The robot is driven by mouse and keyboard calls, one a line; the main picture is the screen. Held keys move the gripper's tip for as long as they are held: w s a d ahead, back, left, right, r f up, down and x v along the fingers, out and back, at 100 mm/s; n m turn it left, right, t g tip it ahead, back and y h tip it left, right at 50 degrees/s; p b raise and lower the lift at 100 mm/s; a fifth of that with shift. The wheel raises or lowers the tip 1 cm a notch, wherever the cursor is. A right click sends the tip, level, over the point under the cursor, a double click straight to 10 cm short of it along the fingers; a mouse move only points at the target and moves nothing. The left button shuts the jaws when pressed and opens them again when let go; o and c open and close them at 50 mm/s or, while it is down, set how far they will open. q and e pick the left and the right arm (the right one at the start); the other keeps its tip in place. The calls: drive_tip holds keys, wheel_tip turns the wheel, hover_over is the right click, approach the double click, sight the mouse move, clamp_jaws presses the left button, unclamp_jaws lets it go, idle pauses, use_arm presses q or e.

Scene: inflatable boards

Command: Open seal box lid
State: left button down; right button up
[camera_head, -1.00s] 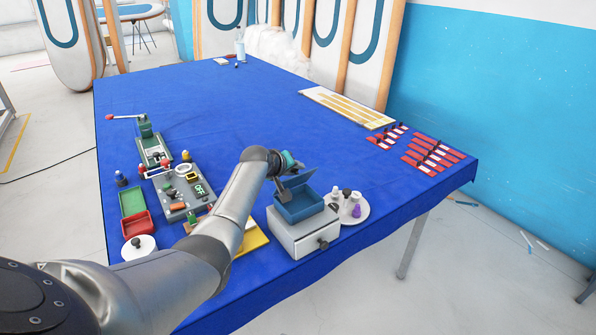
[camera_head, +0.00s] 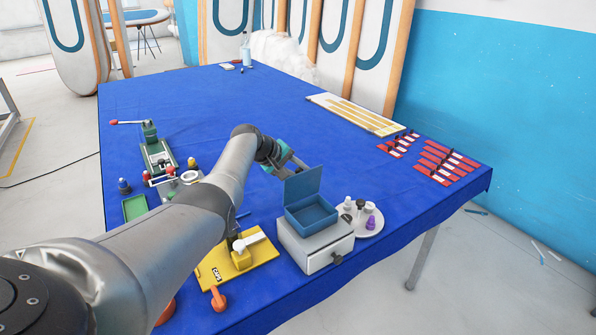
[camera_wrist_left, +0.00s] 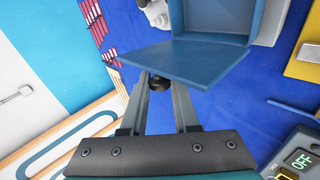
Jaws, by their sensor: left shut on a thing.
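The blue seal box (camera_head: 312,218) sits on a grey-white drawer unit in the head view. Its lid (camera_head: 303,186) stands raised, near upright, along the box's far edge, and the box is open on top. My left gripper (camera_head: 297,166) is behind the lid's upper left. In the left wrist view, the lid (camera_wrist_left: 185,62) spans the space ahead of my left gripper (camera_wrist_left: 161,84), whose fingers are on either side of the lid's dark round knob (camera_wrist_left: 159,83). Part of the box interior (camera_wrist_left: 212,18) shows there too. My right gripper is not in view.
The drawer unit (camera_head: 318,248) has a dark knob in front. A round plate (camera_head: 371,226) with small bottles stands close on its right. A yellow board (camera_head: 215,270) lies to its left. My arm covers part of the left side. The table's far middle is clear.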

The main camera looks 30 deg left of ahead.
use_arm(q)
drive_tip(key=c, duration=0.7)
unclamp_jaws()
drive_tip(key=shift+p+v, duration=0.7)
drive_tip(key=shift+v, duration=0.15)
drive_tip(key=shift+p+v, duration=0.75)
drive_tip(key=shift+v, duration=6)
drive_tip(key=shift+d, duration=0.1)
